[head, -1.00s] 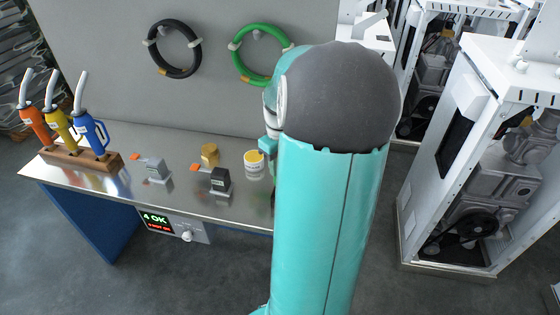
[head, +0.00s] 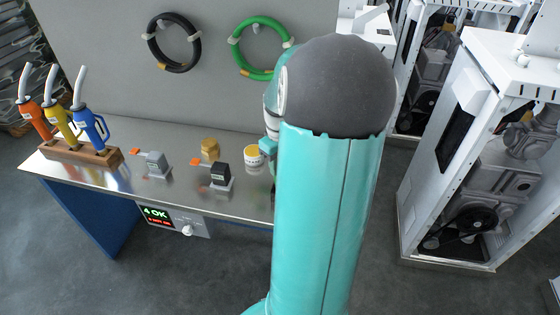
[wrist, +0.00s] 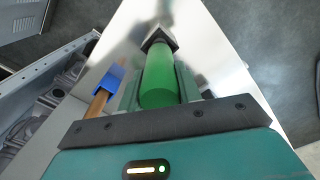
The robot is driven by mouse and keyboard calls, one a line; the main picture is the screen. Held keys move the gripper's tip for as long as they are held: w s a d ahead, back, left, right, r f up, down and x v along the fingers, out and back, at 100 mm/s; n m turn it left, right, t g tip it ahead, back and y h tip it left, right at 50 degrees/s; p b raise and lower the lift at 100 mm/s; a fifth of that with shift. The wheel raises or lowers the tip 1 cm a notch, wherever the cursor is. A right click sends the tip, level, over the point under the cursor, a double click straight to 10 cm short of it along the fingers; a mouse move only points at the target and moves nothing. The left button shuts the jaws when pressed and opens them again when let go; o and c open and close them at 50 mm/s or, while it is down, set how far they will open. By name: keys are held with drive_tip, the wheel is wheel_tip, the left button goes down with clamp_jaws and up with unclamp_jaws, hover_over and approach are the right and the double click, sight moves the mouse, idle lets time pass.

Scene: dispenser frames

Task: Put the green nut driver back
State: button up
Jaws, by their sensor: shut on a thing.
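The green nut driver (wrist: 160,78) shows in the wrist view, its rounded green handle between the fingers of my gripper (wrist: 157,90). My gripper is shut on it. A dark angular piece (wrist: 159,40) sits at the handle's far end; I cannot tell whether it belongs to the driver or to something beyond. The shiny bench top (wrist: 215,55) lies beyond. In the head view my own arm hides the gripper and the driver.
In the wrist view a blue piece (wrist: 110,80) on a brown strip is left of the driver. In the head view the bench (head: 140,192) carries a wooden block (head: 75,153) with orange, yellow and blue nozzles, a grey device (head: 155,163), a black device (head: 220,174) and a yellow-topped cup (head: 253,157).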

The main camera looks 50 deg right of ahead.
drive_tip(key=shift+f, duration=0.2)
drive_tip(key=o, duration=1.2)
drive_tip(key=shift+c, duration=0.2)
wheel_tip(320, 180, up, 14)
drive_tip(key=shift+f, duration=0.15)
drive_tip(key=w+a+r+n+t+h, duration=0.1)
drive_tip(key=w+a+r, duration=0.1)
drive_tip(key=a, duration=0.8)
drive_tip(key=w+a+r+t+h, duration=0.1)
drive_tip(key=w+a+r, duration=0.1)
drive_tip(key=a, duration=0.7)
drive_tip(key=s+a+f+t+y, duration=0.1)
drive_tip(key=s+a, duration=0.2)
drive_tip(key=a, duration=0.5)
drive_tip(key=s+a+f+n+t+y, duration=0.1)
drive_tip(key=s+a+t, duration=0.1)
drive_tip(key=a, duration=0.7)
drive_tip(key=shift+s+t, duration=0.3)
drive_tip(key=shift+s, duration=0.5)
